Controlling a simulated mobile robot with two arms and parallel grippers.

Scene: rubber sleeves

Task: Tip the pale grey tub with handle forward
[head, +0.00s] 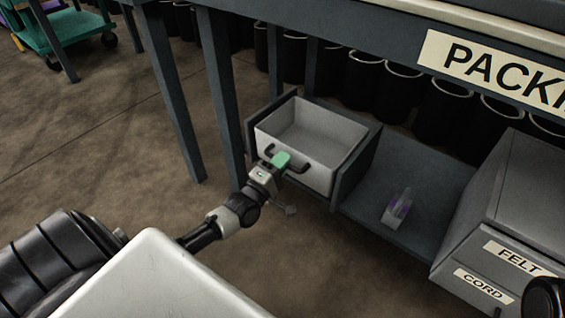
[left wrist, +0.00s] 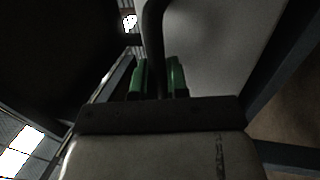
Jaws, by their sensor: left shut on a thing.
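The pale grey tub (head: 318,142) sits in a dark grey open-topped bay under the bench, with its open top showing an empty inside. Its dark bar handle (head: 299,165) is on the front wall. My left gripper (head: 281,161), with green fingertips, is at the handle. In the left wrist view the dark handle (left wrist: 153,45) runs between the green fingers (left wrist: 159,80), which are shut on it, and the tub's pale wall (left wrist: 205,40) is close beyond. The tub looks tipped slightly towards me. My right gripper is not clearly in view.
Grey drawers labelled FELT and CORD (head: 500,225) are at the right. Bench legs (head: 222,95) rise left of the tub. Black bins (head: 390,85) stand behind. Floor at left is free.

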